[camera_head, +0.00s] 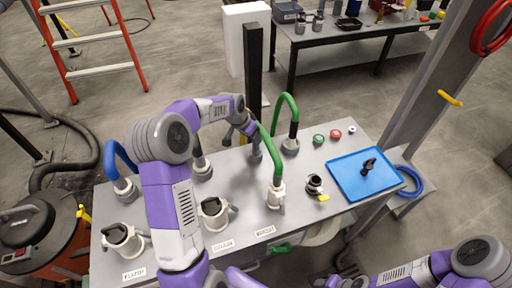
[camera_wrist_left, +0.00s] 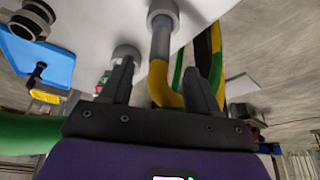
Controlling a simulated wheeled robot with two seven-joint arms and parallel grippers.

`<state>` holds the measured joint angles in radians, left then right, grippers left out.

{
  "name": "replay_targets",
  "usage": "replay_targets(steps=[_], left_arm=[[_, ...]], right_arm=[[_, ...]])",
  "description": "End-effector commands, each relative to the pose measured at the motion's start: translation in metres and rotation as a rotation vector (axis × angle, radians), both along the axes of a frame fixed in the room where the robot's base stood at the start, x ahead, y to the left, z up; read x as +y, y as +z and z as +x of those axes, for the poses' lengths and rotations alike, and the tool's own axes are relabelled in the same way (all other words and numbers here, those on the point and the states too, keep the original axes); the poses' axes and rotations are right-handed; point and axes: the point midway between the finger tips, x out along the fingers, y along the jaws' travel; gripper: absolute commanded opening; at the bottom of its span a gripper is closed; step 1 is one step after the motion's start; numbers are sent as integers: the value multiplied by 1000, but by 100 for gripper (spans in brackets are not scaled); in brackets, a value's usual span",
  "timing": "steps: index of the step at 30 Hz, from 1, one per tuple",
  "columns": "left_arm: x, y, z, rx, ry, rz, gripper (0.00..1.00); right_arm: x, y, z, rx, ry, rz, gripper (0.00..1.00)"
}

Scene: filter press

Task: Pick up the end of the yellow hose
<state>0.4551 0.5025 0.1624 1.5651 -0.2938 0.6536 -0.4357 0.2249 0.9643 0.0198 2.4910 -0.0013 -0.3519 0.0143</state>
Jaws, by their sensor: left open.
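The yellow hose (camera_wrist_left: 160,84) shows in the left wrist view as a bent piece joined to a grey pipe end (camera_wrist_left: 162,42). It lies between the two fingers of my left gripper (camera_wrist_left: 158,76), with a gap on each side. In the head view, my left gripper (camera_head: 244,128) is over the back of the grey table, beside the green hose, and the yellow hose is mostly hidden behind it. My left gripper is open and holds nothing. My right arm (camera_head: 430,268) is at the lower right in the head view; its fingers are not clear.
A green hose (camera_head: 267,146) ends in a white fitting on the grey table (camera_head: 235,178). Another green hose (camera_head: 293,112) stands behind it and a blue hose (camera_head: 112,158) at the left. A blue tray (camera_head: 350,188) lies at the right. A dark post (camera_head: 253,75) stands behind the table.

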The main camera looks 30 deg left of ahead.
Motion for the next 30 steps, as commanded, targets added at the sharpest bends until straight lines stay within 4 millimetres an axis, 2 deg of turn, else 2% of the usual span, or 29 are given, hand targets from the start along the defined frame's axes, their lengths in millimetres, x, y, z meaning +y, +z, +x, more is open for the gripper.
replay_targets(steps=[3,7,11,17,30], left_arm=[[-2,-19,9,2,-2,-1,61],[-4,-35,16,1,-1,0,61],[-5,-42,19,0,0,-1,61],[-5,-42,19,0,-1,0,61],[-5,-41,19,0,-1,0,0]], right_arm=[[0,-7,0,0,0,0,43],[0,-12,0,0,0,0,43],[0,-13,0,0,0,0,43],[0,-13,0,0,0,0,43],[0,-13,0,0,0,0,43]])
